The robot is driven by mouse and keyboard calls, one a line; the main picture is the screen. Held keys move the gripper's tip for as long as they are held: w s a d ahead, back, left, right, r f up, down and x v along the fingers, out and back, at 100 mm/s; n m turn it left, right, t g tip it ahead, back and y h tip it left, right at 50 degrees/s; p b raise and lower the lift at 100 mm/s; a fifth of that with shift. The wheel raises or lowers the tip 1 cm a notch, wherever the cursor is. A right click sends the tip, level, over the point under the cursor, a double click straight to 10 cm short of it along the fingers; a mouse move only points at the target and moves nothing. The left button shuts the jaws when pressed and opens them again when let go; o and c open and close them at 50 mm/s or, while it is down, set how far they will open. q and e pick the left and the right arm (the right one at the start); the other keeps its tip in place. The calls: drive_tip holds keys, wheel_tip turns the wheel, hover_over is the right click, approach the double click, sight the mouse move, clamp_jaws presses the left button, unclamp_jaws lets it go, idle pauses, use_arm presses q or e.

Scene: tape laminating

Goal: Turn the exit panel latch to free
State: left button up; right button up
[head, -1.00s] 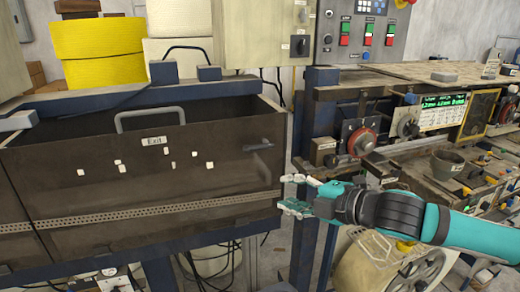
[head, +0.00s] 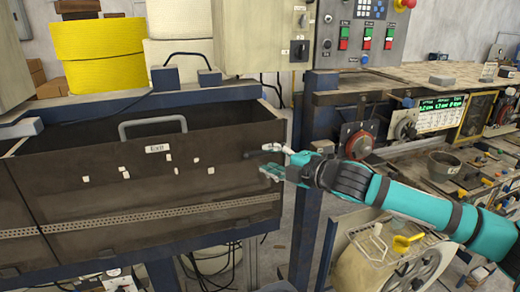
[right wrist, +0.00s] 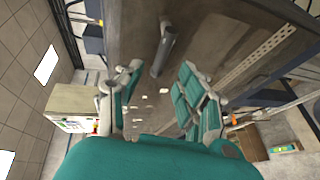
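The exit panel (head: 110,190) is a dark brown, see-through front with an "Exit" label (head: 157,148) and a grey handle on its top edge. Its latch (head: 248,155), a dark lever near the panel's right end, is partly hidden by my right gripper (head: 271,160) in the head view. In the right wrist view the latch (right wrist: 163,50) shows as a dark grey bar lying between the lines of the fingers. My right gripper is open and empty, its fingers on either side of the latch; I cannot tell whether they touch it. My left gripper is not in view.
A blue frame post (head: 305,190) stands right of the panel, below my right forearm. A machine bench with a red-brown roller (head: 359,145) and a bowl (head: 445,164) lies to the right. Small white pieces (head: 125,174) show on the panel. Yellow spools (head: 100,50) stand behind.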

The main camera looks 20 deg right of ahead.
sight(258, 155)
drive_tip(key=shift+p+x, duration=0.55)
drive_tip(key=shift+x, duration=1.75)
drive_tip(key=shift+c, duration=0.2)
clamp_jaws()
